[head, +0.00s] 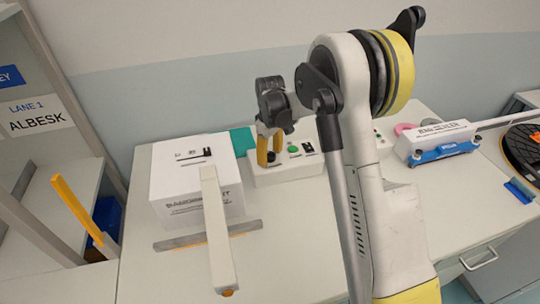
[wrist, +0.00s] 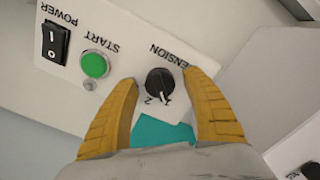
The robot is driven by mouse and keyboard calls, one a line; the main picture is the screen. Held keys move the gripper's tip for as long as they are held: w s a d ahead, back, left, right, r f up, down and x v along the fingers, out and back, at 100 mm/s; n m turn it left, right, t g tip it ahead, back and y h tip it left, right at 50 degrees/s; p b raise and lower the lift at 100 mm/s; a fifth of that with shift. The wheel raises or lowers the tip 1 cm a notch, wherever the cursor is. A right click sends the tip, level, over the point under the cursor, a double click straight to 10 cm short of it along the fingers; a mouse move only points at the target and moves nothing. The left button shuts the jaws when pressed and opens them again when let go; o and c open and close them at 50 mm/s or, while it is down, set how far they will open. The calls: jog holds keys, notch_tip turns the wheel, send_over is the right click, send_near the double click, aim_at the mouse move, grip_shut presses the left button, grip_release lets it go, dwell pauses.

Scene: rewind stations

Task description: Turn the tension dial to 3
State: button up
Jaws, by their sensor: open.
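The tension dial (wrist: 160,82) is a round black knob on a white control panel, under the word TENSION, which is upside down in the wrist view. A 2 and another mark show at its lower edge; I cannot read its setting surely. My gripper (wrist: 160,76) is open, with one yellow finger on each side of the dial. Gaps show between the fingers and the knob. In the head view my gripper (head: 269,150) points down at the left part of the control box (head: 285,176), and hides most of the dial.
A green START button (wrist: 94,64) and a black POWER switch (wrist: 55,42) share the panel. A teal pad (head: 242,140) lies behind. A blue and white device (head: 440,146) stands right.

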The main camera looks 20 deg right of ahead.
jog(key=c, duration=1.2)
jog(key=shift+m, duration=0.4)
jog(key=m, duration=0.3)
jog(key=shift+m, duration=0.3)
jog(key=m, duration=0.9)
jog(key=shift+m, duration=2.3)
